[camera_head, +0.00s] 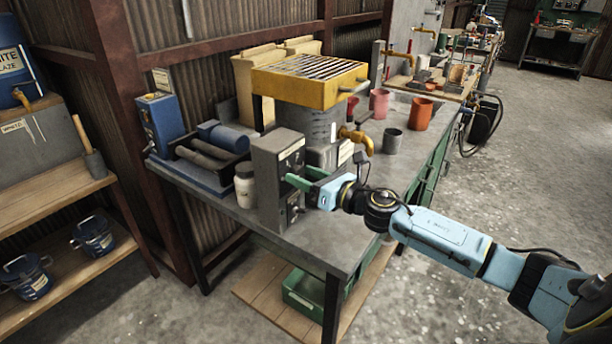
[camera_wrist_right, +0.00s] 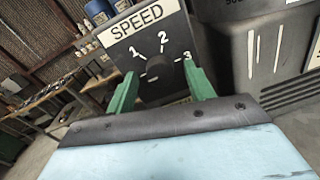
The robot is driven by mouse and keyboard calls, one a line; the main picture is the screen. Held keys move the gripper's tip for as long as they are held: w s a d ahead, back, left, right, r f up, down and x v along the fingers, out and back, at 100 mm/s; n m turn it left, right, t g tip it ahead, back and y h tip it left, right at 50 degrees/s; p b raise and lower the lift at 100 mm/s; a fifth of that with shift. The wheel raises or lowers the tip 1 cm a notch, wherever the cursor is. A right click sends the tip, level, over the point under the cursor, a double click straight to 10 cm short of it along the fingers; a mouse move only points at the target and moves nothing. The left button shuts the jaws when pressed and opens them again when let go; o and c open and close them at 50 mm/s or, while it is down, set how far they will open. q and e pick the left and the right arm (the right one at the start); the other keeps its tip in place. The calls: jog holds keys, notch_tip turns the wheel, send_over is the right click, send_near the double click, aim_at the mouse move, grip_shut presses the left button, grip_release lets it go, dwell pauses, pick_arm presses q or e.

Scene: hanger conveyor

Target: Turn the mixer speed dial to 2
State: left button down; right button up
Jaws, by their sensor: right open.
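The speed dial (camera_wrist_right: 154,67) is a dark knob on a dark panel in the right wrist view. The panel's white label (camera_wrist_right: 138,23) reads SPEED, and white numbers 1, 2 and 3 run around the knob. I cannot tell clearly which number the knob points at. The panel belongs to the grey control box (camera_head: 265,160) on the bench in the head view. My right gripper (camera_wrist_right: 160,72) is open, its green fingers on either side of the dial. I cannot tell whether they touch it. It also shows at the box's face in the head view (camera_head: 298,180). My left gripper is not in view.
A grey drum (camera_head: 308,122) with a brass tap and a yellow grated tray (camera_head: 310,78) stands behind the box. A white jar (camera_head: 244,186) stands left of it. Cups, including an orange one (camera_head: 420,114), stand on the bench (camera_head: 330,232) farther right.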

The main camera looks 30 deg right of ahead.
jog(key=c, duration=1)
jog(key=shift+o, duration=0.2)
